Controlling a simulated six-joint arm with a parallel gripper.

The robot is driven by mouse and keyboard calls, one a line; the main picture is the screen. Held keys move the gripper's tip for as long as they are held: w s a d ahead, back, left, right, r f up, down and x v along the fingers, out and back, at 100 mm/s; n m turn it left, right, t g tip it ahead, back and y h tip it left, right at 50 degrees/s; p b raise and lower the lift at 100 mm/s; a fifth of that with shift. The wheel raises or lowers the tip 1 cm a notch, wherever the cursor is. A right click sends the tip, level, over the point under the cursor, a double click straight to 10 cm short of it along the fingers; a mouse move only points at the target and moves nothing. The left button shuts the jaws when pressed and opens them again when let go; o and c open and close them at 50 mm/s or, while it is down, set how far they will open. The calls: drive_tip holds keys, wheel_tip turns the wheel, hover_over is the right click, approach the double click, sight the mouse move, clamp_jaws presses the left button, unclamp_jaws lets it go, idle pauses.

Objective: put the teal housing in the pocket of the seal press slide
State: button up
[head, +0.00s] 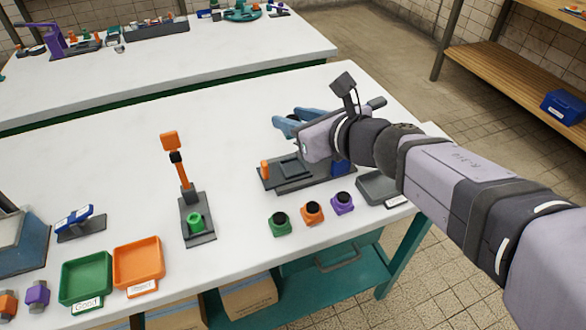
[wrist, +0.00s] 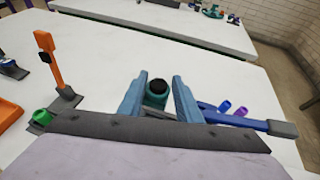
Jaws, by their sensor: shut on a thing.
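The teal housing (wrist: 157,101), with a black round top, sits upright between the two blue fingers of my gripper (wrist: 159,103) in the wrist view. The fingers are shut on it. In the head view my gripper (head: 287,122) is over the white table, behind the seal press, and the housing cannot be made out there. The seal press (head: 310,182) has a dark base, an orange knob at its left end and a blue block at its right. Its slide (head: 291,168) shows as a dark square part at the left; my gripper and wrist partly cover the press behind it.
Green (head: 279,224), orange (head: 312,213) and purple (head: 342,204) housings stand in front of the press. A grey tray (head: 378,188) is at its right. An orange-levered fixture (head: 198,220) holds a green part at the left. Green (head: 86,277) and orange (head: 138,262) trays lie front left.

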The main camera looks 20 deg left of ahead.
sight(294, 168)
drive_tip(key=shift+f+b, duration=3.1)
drive_tip(key=shift+f, duration=1.8)
drive_tip(key=shift+f, duration=0.2)
drive_tip(key=o, duration=1.3)
drive_tip(key=shift+c, duration=0.2)
drive_tip(key=shift+r, duration=0.2)
